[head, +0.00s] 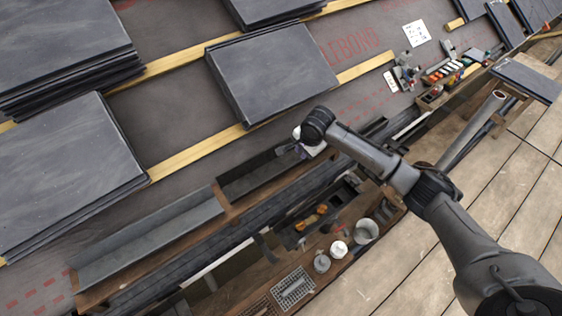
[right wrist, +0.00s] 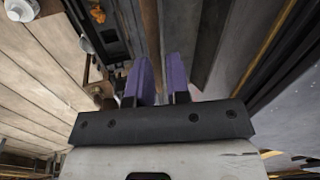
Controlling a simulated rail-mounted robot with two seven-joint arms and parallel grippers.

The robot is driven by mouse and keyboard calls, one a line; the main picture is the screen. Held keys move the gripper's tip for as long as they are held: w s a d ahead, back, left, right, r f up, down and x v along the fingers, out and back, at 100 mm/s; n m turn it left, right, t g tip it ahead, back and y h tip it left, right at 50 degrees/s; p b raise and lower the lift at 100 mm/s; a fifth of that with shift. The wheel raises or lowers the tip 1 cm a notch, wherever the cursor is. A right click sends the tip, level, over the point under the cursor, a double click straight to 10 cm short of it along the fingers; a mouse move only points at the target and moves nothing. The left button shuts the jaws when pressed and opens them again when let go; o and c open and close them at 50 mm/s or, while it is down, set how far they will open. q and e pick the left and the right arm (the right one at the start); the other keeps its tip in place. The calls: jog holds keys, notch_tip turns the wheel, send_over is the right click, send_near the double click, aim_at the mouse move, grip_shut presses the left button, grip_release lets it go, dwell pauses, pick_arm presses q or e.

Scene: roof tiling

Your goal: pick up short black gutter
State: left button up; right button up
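A short black gutter (head: 258,171) lies along the wooden ledge at the lower roof edge, with its channel facing up. Its right end is close to my right gripper. My right gripper (head: 308,148) is mostly hidden behind its own wrist in the head view. In the right wrist view its two purple fingers (right wrist: 160,78) stand apart, with nothing clearly held between them. I cannot tell whether they touch the gutter. A longer grey gutter (head: 150,238) lies left of the short one on the same line. My left gripper is not in view.
Stacks of dark slates (head: 275,72) rest on yellow battens (head: 197,150) up the roof. Below the gutters is a tray with orange items (head: 312,217) and a metal bucket (head: 365,231). Tools and a tool box (head: 445,72) are at upper right. Wooden decking (head: 500,180) is clear at right.

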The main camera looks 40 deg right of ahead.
jog(key=m+b, duration=0.1)
jog(key=b, duration=0.7)
send_near(293, 168)
jog(key=x, duration=0.8)
jog(key=shift+w, duration=0.1)
grip_shut()
